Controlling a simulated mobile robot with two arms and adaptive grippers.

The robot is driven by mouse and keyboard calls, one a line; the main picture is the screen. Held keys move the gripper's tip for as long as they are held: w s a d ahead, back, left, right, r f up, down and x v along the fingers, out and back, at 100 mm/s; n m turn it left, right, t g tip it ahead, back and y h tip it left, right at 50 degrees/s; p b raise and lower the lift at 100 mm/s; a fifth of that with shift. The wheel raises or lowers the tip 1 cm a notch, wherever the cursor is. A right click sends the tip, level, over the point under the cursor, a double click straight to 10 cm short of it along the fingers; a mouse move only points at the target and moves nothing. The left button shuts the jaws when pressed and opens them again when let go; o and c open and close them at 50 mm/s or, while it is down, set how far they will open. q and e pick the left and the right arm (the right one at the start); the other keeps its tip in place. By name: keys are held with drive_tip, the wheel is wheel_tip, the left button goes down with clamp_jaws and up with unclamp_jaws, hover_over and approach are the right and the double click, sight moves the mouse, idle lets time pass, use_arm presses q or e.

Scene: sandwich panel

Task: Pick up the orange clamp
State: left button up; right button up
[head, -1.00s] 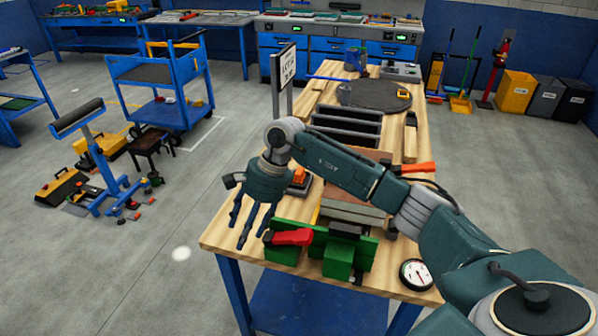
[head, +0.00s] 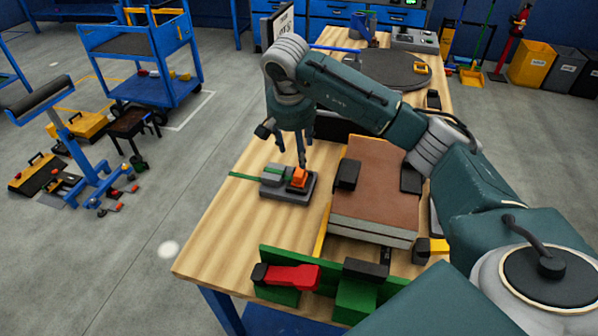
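An orange piece (head: 300,178), which looks like the orange clamp, sits on a small dark grey base with a grey block and a green rod, left of centre on the wooden bench. My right gripper (head: 299,155) points down just above and behind it. Its fingers look apart with nothing between them, and the lowest fingertip overlaps the orange piece's upper edge in the picture. Contact cannot be told. My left gripper is not in view.
A layered brown-topped panel (head: 375,185) lies right of the grey base. A green fixture with a red-handled clamp (head: 290,276) stands at the bench's front edge. A dark round plate (head: 385,68) is farther back. Bare wood (head: 240,225) is at front left.

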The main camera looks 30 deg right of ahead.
sight(302, 171)
drive_tip(key=f, duration=0.3)
drive_tip(key=shift+s+p, duration=0.3)
drive_tip(key=shift+p, duration=0.1)
drive_tip(key=shift+w+d+f, duration=0.1)
drive_tip(key=shift+f, duration=0.15)
drive_tip(key=p+x, duration=0.2)
drive_tip(key=x, duration=0.3)
drive_tip(key=shift+d+f, duration=0.1)
drive_tip(key=shift+d, duration=0.15)
drive_tip(key=shift+f, duration=0.15)
drive_tip(key=c, duration=0.8)
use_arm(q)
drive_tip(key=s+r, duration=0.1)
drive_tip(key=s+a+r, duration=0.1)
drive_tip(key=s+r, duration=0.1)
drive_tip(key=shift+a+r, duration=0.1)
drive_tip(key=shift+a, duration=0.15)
use_arm(e)
drive_tip(key=c, duration=0.5)
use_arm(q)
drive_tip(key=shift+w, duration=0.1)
